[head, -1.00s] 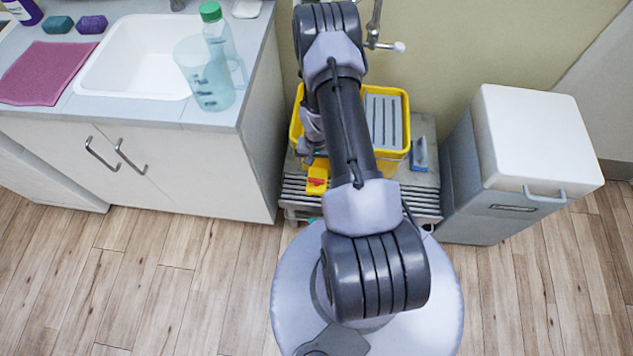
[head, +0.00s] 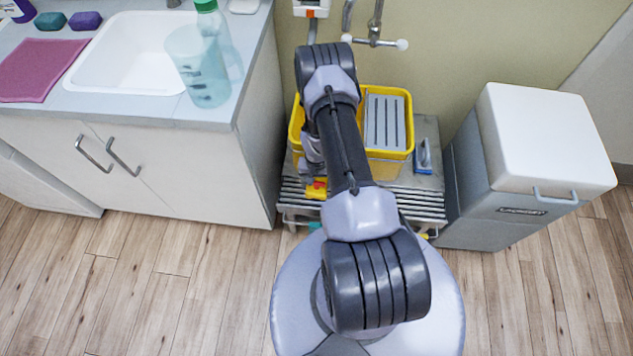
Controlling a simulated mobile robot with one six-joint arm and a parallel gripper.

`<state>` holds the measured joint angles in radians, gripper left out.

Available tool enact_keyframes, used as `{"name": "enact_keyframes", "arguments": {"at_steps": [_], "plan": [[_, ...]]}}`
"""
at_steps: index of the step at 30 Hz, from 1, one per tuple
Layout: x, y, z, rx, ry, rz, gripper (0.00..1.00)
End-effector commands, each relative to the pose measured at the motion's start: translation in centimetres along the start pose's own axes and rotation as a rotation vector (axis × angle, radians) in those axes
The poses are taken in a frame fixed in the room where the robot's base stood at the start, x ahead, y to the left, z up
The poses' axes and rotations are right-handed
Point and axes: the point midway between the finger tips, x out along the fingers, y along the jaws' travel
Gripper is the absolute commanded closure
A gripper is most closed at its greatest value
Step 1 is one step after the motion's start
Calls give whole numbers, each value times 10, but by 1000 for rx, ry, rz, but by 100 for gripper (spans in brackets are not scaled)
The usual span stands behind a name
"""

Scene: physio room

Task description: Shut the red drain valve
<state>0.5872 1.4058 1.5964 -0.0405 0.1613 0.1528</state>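A small red part (head: 319,184), which looks like the drain valve's handle, sits on a yellow block (head: 316,193) low at the front left of the yellow bucket (head: 400,153). Whether the valve is open or shut is too small to tell. My arm crosses in front of the bucket and hides much of its middle and left. The wrist end of my arm (head: 309,150) shows only in part, just above the red part, by the bucket's left side. My fingers are hidden or too small to make out, and I cannot tell whether they touch the valve.
The bucket stands on a slatted grey rack (head: 415,203) with a blue-handled brush (head: 424,157) on its right. A sink cabinet (head: 190,170) closes the left side, a grey bin (head: 510,190) the right. Wall pipes (head: 375,42) are behind.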

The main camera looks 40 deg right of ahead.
Motion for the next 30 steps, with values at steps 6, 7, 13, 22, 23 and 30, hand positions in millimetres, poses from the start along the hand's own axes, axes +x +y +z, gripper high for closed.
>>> {"name": "enact_keyframes", "arguments": {"at_steps": [6,7,13,22,23,30], "plan": [[0,0,0,-26,0,0,70],[0,0,0,-48,1,0,70],[0,0,0,-90,1,0,70],[0,0,0,-89,1,0,12],[0,0,0,-89,1,0,12],[-12,0,-1,-89,2,0,12]]}}
